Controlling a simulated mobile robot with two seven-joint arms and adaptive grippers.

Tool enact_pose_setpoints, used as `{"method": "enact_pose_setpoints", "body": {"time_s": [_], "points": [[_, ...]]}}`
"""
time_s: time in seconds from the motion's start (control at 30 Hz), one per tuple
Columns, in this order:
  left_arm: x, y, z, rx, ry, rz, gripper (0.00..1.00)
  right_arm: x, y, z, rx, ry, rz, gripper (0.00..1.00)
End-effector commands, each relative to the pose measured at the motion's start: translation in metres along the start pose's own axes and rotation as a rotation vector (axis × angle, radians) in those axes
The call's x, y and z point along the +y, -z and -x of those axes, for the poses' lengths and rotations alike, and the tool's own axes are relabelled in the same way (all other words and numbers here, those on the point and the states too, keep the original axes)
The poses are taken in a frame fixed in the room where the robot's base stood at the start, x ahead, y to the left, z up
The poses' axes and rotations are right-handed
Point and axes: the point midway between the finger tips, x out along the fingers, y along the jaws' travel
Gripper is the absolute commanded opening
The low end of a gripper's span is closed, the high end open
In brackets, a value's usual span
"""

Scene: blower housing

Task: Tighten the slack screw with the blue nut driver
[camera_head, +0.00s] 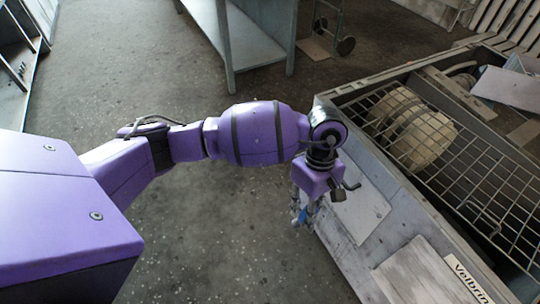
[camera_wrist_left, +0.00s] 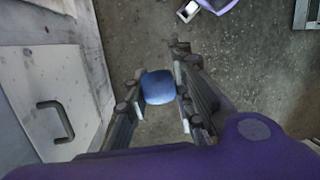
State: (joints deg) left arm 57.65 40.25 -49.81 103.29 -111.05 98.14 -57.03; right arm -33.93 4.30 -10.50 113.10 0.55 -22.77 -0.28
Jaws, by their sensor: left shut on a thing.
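My left gripper (camera_head: 306,214) hangs down beside the near side panel of the blower housing (camera_head: 330,170). In the left wrist view the two fingers (camera_wrist_left: 158,95) are shut on the blue nut driver (camera_wrist_left: 158,87), whose rounded blue end shows between them. In the head view only a small blue patch of the driver (camera_head: 303,214) shows between the fingers. The driver's shaft and tip are hidden. I cannot make out the slack screw in either view. My right gripper is not in view.
The housing has a wire grille (camera_head: 470,160) over a round pale drum (camera_head: 412,128). A hatch with a dark handle (camera_wrist_left: 55,122) is on its side in the wrist view. A workbench (camera_head: 240,45) stands behind. The speckled floor (camera_head: 220,245) left of the housing is clear.

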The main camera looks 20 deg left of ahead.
Motion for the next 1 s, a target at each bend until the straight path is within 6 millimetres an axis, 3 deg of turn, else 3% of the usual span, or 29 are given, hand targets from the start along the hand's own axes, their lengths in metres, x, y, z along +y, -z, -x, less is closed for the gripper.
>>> {"method": "enact_pose_setpoints", "body": {"time_s": [0.03, 0.23, 0.53, 0.67, 0.8, 0.97, 1.0], "points": [[0.017, -0.005, -0.008, 0.000, 0.003, 0.123, 0.00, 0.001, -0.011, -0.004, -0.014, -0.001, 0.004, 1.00], [0.067, -0.008, -0.016, -0.030, 0.062, 0.735, 0.00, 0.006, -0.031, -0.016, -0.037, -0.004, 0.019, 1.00], [0.125, 0.026, -0.019, -0.331, 0.284, 1.725, 0.00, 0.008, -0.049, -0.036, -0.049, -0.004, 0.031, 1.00], [0.141, 0.052, -0.022, -0.586, 0.397, 2.100, 0.00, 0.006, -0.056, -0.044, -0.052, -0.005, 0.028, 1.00], [0.153, 0.092, -0.030, -0.976, 0.518, 2.453, 0.00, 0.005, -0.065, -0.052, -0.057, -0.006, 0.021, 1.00], [0.157, 0.149, -0.043, -1.505, 0.603, 2.688, 0.00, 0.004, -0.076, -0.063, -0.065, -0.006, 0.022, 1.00], [0.157, 0.165, -0.048, 1.550, -0.580, -2.561, 0.00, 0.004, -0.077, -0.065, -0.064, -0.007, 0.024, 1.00]]}}
